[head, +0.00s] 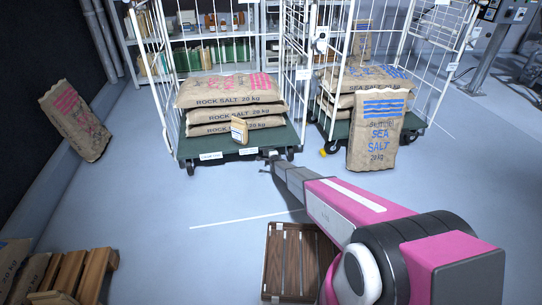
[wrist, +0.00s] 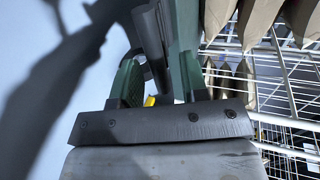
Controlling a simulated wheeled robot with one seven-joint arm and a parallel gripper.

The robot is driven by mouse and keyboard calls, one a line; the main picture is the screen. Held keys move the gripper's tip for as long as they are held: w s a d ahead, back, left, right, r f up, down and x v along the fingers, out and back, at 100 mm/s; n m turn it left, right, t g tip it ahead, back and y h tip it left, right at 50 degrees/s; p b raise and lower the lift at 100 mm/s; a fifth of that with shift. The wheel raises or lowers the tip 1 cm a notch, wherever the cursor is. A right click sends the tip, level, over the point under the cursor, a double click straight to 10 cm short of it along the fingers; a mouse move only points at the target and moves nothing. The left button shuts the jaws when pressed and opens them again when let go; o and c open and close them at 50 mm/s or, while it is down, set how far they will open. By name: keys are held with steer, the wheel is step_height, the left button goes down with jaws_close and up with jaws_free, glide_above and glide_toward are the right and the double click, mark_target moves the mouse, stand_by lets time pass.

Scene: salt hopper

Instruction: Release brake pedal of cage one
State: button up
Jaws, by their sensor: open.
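The left wire cage on wheels (head: 158,85) holds stacked rock salt sacks (head: 235,115) on a green base (head: 190,148). Its front labels are too small to read. My gripper (head: 273,156) is low at the front right corner of this base. In the wrist view my gripper (wrist: 160,82) is open, with green finger pads apart and a dark post behind. A small yellow piece (wrist: 149,101) shows beyond the fingers; I cannot tell whether it is a pedal. A yellow piece (head: 323,153) lies low by the right cage's near left corner. I cannot make out the left cage's pedal.
The right cage (head: 400,50) holds sea salt sacks, and one sea salt sack (head: 377,130) stands upright before it. A small tan package (head: 239,130) leans on the left stack. A wooden pallet (head: 290,260) and a leaning sack (head: 75,120) are nearby.

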steer(key=v, duration=0.9)
steer(key=shift+r, duration=0.1)
steer(key=s+d+r+n+g+h, duration=0.3)
steer(key=s+d+r+n+g, duration=0.4)
steer(key=s+d+r, duration=1.1)
steer(key=s+d+r+n+g, duration=0.2)
steer(key=s+r, duration=0.2)
steer(key=s, duration=0.4)
steer(key=s+d+r+n+g, duration=0.2)
steer(key=s+d+r+n, duration=0.1)
steer(key=s, duration=0.6)
steer(key=s+d+r+n+g+h, duration=0.1)
steer(key=s+d+r+n+g, duration=0.1)
steer(key=s+r, duration=0.4)
steer(key=shift+s+d+n+g, duration=0.3)
steer(key=shift+s+d+n, duration=0.1)
steer(key=shift+s, duration=0.8)
